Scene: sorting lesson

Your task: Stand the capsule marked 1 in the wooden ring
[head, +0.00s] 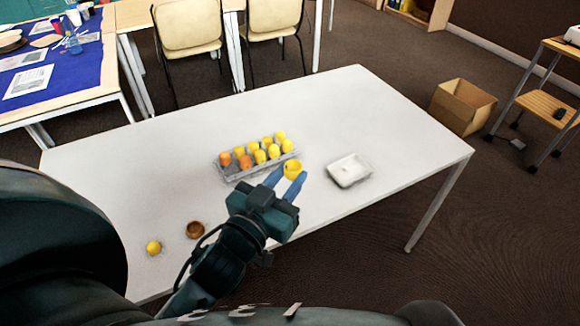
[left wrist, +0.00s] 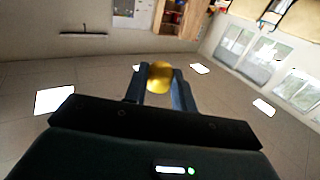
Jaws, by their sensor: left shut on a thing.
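My left gripper (head: 287,178) is shut on a yellow capsule (head: 293,167) above the white table, just in front of the carton. The held capsule also shows between the fingers in the left wrist view (left wrist: 159,76); I cannot read a number on it. The wooden ring (head: 195,230), small and brown, lies near the table's front edge, left of my left gripper. Nothing shows standing in it. My right gripper is not in view.
A grey carton (head: 232,172) holds several yellow and orange capsules. A yellow capsule (head: 153,247) lies left of the ring. A white tray (head: 349,171) sits right of the gripper. The white table (head: 400,135) is clear at the right and back.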

